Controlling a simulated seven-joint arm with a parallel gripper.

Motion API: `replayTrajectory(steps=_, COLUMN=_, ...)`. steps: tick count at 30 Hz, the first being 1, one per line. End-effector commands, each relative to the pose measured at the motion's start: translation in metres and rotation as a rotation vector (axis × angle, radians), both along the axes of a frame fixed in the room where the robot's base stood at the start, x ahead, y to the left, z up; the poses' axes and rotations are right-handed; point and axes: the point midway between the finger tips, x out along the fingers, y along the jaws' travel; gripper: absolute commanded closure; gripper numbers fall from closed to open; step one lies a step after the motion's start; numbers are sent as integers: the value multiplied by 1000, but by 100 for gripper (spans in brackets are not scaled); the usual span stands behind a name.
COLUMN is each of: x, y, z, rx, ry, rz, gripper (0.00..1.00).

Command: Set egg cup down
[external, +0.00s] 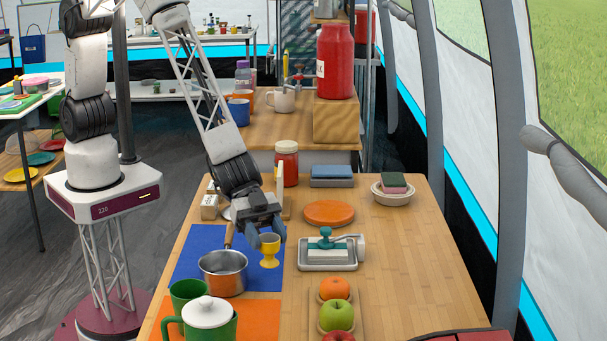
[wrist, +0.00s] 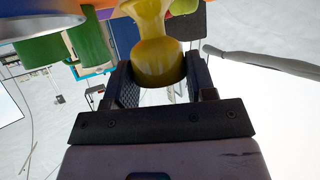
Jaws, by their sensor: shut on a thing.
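A yellow egg cup (external: 269,254) is upright between the fingers of my gripper (external: 266,238). It stands over the right edge of the blue mat (external: 205,240), to the right of the saucepan. I cannot tell whether its foot touches the mat. In the wrist view the egg cup (wrist: 158,50) fills the space between the two dark fingers of my gripper (wrist: 160,82), which are shut on it.
A steel saucepan (external: 222,270) is close on the left. A metal tray with a teal-handled press (external: 327,251) is at right, near a fruit tray (external: 336,301) and an orange disc (external: 329,212).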

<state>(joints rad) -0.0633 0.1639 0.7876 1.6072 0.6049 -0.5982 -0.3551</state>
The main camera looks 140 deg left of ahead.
Motion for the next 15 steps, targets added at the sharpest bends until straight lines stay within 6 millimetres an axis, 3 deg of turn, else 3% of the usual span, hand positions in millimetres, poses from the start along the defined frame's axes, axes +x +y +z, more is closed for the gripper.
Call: replayTrajectory(steps=15, x=0, y=0, z=5, rx=1, ry=-1, rz=0, gripper=73)
